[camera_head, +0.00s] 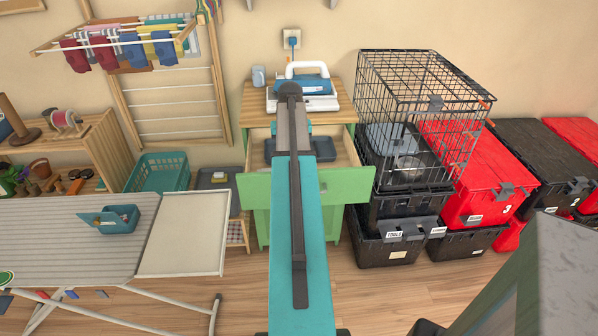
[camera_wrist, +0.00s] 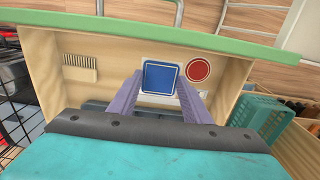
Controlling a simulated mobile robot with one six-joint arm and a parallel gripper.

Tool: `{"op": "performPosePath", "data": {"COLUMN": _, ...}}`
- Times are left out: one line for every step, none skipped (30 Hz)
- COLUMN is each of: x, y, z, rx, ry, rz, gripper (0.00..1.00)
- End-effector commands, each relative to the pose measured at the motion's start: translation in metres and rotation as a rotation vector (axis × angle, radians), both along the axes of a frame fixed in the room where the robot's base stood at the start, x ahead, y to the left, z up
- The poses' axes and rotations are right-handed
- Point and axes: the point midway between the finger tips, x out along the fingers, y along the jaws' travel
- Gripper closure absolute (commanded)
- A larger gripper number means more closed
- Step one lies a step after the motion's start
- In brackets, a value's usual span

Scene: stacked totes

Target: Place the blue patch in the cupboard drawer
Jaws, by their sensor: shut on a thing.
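The blue patch (camera_wrist: 161,76), a rounded square with a pale border, sits between the fingertips of my gripper (camera_wrist: 160,82) in the wrist view. My gripper is shut on it. The patch is over the inside of the open cupboard drawer (camera_wrist: 62,33); its height above the drawer floor is hard to tell. In the head view, the green cupboard's drawer (camera_head: 353,182) is pulled out, and my arm hides its middle, the fingers and the patch.
In the drawer lie a round red patch (camera_wrist: 198,69), right of the blue one, and a comb-like brush (camera_wrist: 80,67) at left. A wire cage (camera_head: 425,95) on black totes stands right of the cupboard. A teal basket (camera_head: 160,172) and an ironing board (camera_head: 60,235) are left.

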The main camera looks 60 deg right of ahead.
Motion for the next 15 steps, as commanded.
{"op": "performPosePath", "data": {"x": -0.001, "y": 0.000, "z": -0.002, "rx": 0.001, "ry": 0.001, "rz": -0.001, "gripper": 0.80}}
{"op": "performPosePath", "data": {"x": -0.001, "y": -0.001, "z": -0.004, "rx": 0.001, "ry": 0.001, "rz": -0.001, "gripper": 0.80}}
{"op": "performPosePath", "data": {"x": -0.001, "y": -0.001, "z": -0.007, "rx": 0.001, "ry": 0.001, "rz": -0.002, "gripper": 0.80}}
{"op": "performPosePath", "data": {"x": -0.001, "y": -0.001, "z": -0.010, "rx": 0.001, "ry": 0.001, "rz": -0.002, "gripper": 0.80}}
{"op": "performPosePath", "data": {"x": -0.002, "y": -0.001, "z": -0.014, "rx": 0.001, "ry": 0.001, "rz": -0.002, "gripper": 0.80}}
{"op": "performPosePath", "data": {"x": -0.002, "y": -0.001, "z": -0.019, "rx": 0.002, "ry": 0.001, "rz": -0.002, "gripper": 0.80}}
{"op": "performPosePath", "data": {"x": -0.002, "y": -0.001, "z": -0.023, "rx": 0.002, "ry": 0.002, "rz": -0.003, "gripper": 0.80}}
{"op": "performPosePath", "data": {"x": -0.002, "y": -0.001, "z": -0.026, "rx": 0.002, "ry": 0.001, "rz": -0.003, "gripper": 0.80}}
{"op": "performPosePath", "data": {"x": -0.002, "y": -0.001, "z": -0.032, "rx": 0.002, "ry": 0.001, "rz": -0.003, "gripper": 0.80}}
{"op": "performPosePath", "data": {"x": -0.002, "y": -0.001, "z": -0.036, "rx": 0.002, "ry": 0.001, "rz": -0.003, "gripper": 0.80}}
{"op": "performPosePath", "data": {"x": -0.002, "y": -0.001, "z": -0.040, "rx": 0.002, "ry": 0.001, "rz": -0.003, "gripper": 0.80}}
{"op": "performPosePath", "data": {"x": -0.002, "y": -0.001, "z": -0.044, "rx": 0.002, "ry": 0.001, "rz": -0.003, "gripper": 0.80}}
{"op": "performPosePath", "data": {"x": -0.002, "y": -0.001, "z": -0.047, "rx": 0.002, "ry": 0.001, "rz": -0.003, "gripper": 0.80}}
{"op": "performPosePath", "data": {"x": -0.002, "y": -0.001, "z": -0.051, "rx": 0.001, "ry": 0.001, "rz": -0.003, "gripper": 0.80}}
{"op": "performPosePath", "data": {"x": -0.002, "y": -0.002, "z": -0.054, "rx": 0.001, "ry": 0.001, "rz": -0.003, "gripper": 0.80}}
